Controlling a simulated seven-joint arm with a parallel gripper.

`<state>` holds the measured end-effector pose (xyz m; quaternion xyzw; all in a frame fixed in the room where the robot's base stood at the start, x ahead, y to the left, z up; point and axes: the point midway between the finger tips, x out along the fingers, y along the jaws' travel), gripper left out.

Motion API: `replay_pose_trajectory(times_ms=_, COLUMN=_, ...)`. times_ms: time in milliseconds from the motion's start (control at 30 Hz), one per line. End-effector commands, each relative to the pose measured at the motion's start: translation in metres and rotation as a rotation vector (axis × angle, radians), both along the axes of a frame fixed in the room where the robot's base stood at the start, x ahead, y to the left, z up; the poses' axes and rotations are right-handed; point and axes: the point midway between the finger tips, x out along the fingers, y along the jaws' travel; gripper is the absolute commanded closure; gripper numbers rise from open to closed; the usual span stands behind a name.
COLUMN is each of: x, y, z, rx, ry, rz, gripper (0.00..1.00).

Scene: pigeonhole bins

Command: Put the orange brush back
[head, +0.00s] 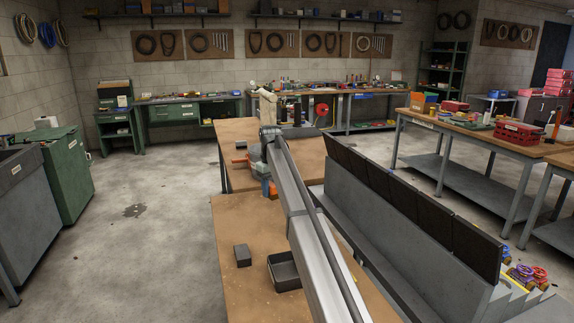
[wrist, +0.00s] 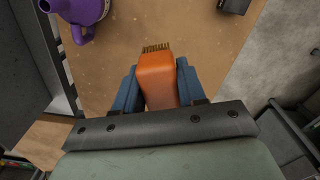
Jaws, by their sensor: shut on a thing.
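The orange brush (wrist: 157,80) is between the two blue fingers of my gripper (wrist: 157,72) in the wrist view. Its short tan bristles face away from the palm, above the brown tabletop. In the head view my gripper (head: 268,187) is over the workbench, partly hidden by my arm, with a little orange of the brush (head: 273,191) showing. The grey pigeonhole unit (head: 350,232) with a row of dark panels (head: 410,205) stands right of the bench. Its compartments are mostly hidden from the head view.
A dark open tray (head: 285,271) and a small dark block (head: 242,255) are on the near bench. A purple can-like object (wrist: 82,12) lies at the wrist view's upper left. Purple and red items (head: 526,275) show at the unit's near end. The floor at left is clear.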

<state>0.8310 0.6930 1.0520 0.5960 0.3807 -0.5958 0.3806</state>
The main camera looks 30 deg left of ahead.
Motion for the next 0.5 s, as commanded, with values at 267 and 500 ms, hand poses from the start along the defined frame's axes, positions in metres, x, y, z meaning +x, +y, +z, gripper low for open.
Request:
replay_pose_trajectory(times_ms=267, x=-0.015, y=-0.008, z=-0.068, rx=0.0, ry=0.0, rz=-0.272, gripper=1.0)
replay_pose_trajectory(times_ms=500, x=-0.016, y=-0.011, z=-0.084, rx=0.0, ry=0.0, rz=-0.351, gripper=1.0)
